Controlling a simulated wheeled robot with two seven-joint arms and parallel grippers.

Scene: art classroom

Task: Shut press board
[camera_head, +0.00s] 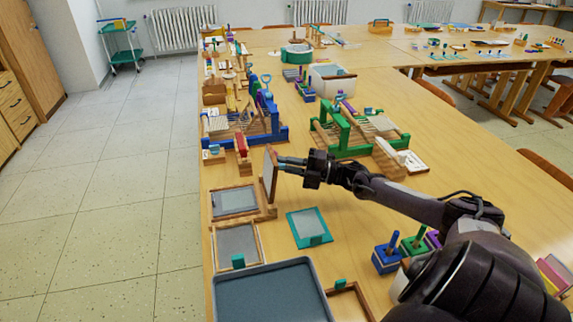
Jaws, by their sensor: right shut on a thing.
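The wooden press board (269,176) stands nearly upright at the right side of its base (262,213), a wooden frame with a grey panel on the left part of the table. My right gripper (281,161) reaches in from the right and is shut on the upper right edge of the board. The fingertips are partly hidden against the board. My left gripper is not in view.
A second wooden frame (236,246) lies just in front of the base, and a teal-edged board (308,228) lies to its right. A grey-blue tray (273,294) is at the near edge. Blue (266,132) and green (345,145) framed devices stand behind.

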